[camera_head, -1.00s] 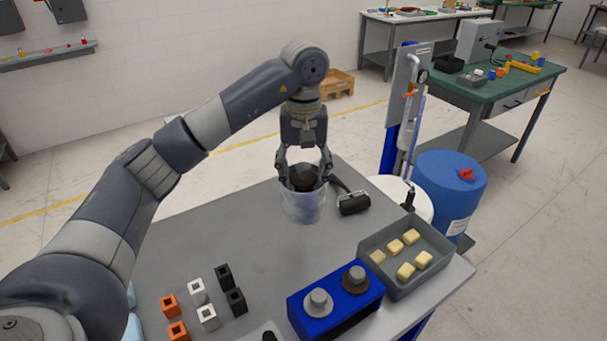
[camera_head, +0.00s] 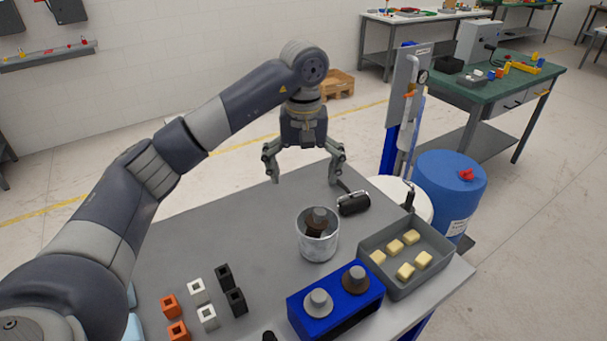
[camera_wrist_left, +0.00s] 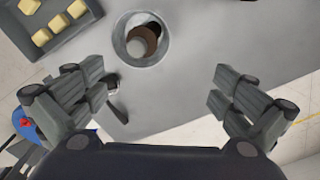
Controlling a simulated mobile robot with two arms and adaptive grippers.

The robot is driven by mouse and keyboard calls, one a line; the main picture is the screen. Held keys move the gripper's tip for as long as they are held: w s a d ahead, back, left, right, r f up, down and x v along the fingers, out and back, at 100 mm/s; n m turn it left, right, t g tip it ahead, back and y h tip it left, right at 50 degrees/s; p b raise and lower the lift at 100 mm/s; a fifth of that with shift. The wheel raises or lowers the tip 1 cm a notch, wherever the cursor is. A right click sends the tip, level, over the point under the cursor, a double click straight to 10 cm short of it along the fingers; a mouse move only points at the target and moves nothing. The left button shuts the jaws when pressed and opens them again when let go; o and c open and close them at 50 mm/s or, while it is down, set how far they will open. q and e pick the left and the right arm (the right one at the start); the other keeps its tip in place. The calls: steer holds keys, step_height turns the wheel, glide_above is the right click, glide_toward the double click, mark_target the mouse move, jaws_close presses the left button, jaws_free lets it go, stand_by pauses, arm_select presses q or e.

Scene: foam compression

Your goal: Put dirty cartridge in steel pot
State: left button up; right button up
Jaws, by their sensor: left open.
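The steel pot (camera_head: 318,247) is a shiny round can standing upright on the grey table. A dirty brown cartridge with a grey top (camera_head: 318,222) is inside it, leaning a little against the wall; the cartridge also shows in the left wrist view (camera_wrist_left: 146,39) inside the pot (camera_wrist_left: 124,57). Its lower end is hidden. My left gripper (camera_head: 304,178) is wide open and empty, behind the pot and apart from it. Its spread fingers also show in the left wrist view (camera_wrist_left: 160,96). My right gripper is out of view.
A blue holder (camera_head: 330,318) carries a grey piece and a brown-based one. A grey tray (camera_head: 405,287) holds several yellow blocks. Orange, white and black blocks (camera_head: 207,317) stand front left. The table's middle is clear.

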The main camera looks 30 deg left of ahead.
arm_select(q)
step_height(320, 180, up, 12)
stand_by(0.8)
stand_by(0.5)
